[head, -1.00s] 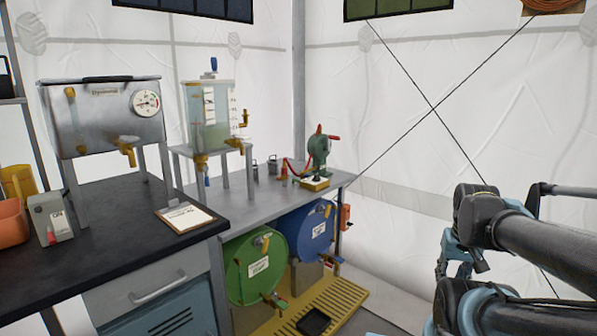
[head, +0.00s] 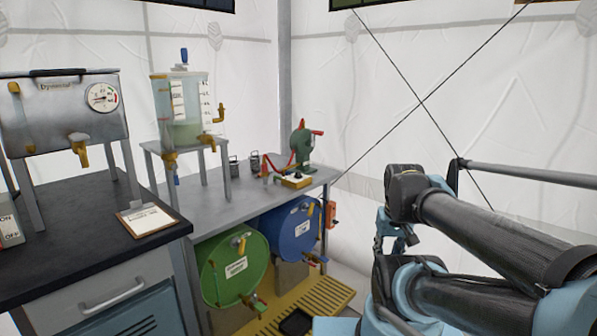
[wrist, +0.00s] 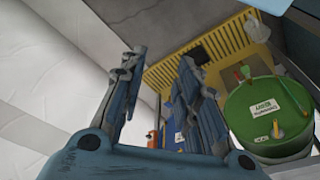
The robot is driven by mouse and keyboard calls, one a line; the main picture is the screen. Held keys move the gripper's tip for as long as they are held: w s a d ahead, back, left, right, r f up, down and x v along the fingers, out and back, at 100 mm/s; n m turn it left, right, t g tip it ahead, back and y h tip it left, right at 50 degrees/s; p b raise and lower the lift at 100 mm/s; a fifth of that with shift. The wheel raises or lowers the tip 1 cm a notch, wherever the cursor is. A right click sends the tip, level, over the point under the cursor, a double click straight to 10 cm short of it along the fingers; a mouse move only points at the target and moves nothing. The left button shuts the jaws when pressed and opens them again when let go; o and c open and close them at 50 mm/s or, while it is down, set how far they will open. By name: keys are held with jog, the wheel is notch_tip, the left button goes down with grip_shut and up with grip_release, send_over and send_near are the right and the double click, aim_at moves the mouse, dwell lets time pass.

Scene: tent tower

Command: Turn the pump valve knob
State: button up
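A green hand-crank pump (head: 301,143) with a red handle stands near the far right end of the grey metal table. A red hose runs beside the pump. In the wrist view, my gripper (wrist: 161,58) is open and empty, its two blue fingers apart. In the head view, my gripper is partly hidden by my arm, at right of and apart from the table.
A green drum (head: 232,268) and a blue drum (head: 290,230) lie under the table (head: 225,207) above a yellow grate (head: 322,296). A clear tank (head: 183,105) stands on the table. A black counter (head: 85,235) with a clipboard (head: 147,219) is at left.

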jog(key=w+a+r+m, duration=0.1)
jog(key=w+a+r, duration=0.3)
jog(key=w+r, duration=1.05)
notch_tip(320, 180, up, 8)
jog(key=m+g, duration=0.2)
jog(key=m, duration=0.1)
send_over(298, 171)
notch_tip(298, 171, down, 17)
jog(key=shift+r, duration=0.15)
jog(key=shift+c, duration=0.2)
grip_shut()
